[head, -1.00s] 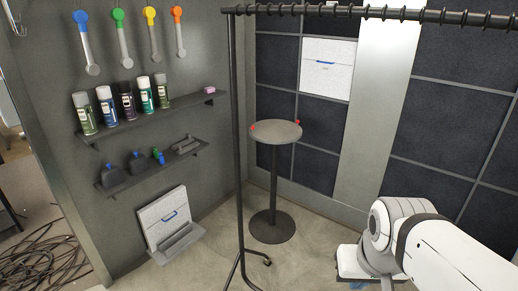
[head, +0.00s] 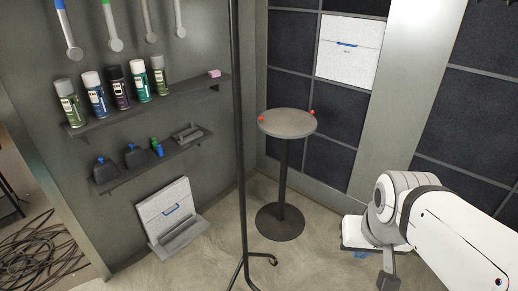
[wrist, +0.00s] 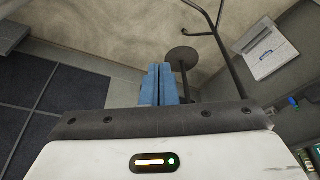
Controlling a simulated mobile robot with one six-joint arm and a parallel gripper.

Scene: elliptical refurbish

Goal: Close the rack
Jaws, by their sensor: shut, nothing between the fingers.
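A black rack (head: 239,130) stands upright in the middle of the head view, a thin post with splayed feet on the floor. Its top is out of the picture. The same rack's post and foot show in the wrist view (wrist: 229,55), right of my fingers. My gripper (head: 361,254) is low at the right of the head view, to the right of the rack and apart from it. In the wrist view its blue fingers (wrist: 158,85) are together, with nothing between them.
A round table (head: 288,124) with two red items at its rim stands behind the rack. Two wall shelves (head: 205,96) (head: 185,150) hold bottles and small items. A white box (head: 168,212) leans low on the left wall. Cables (head: 40,245) lie at the lower left.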

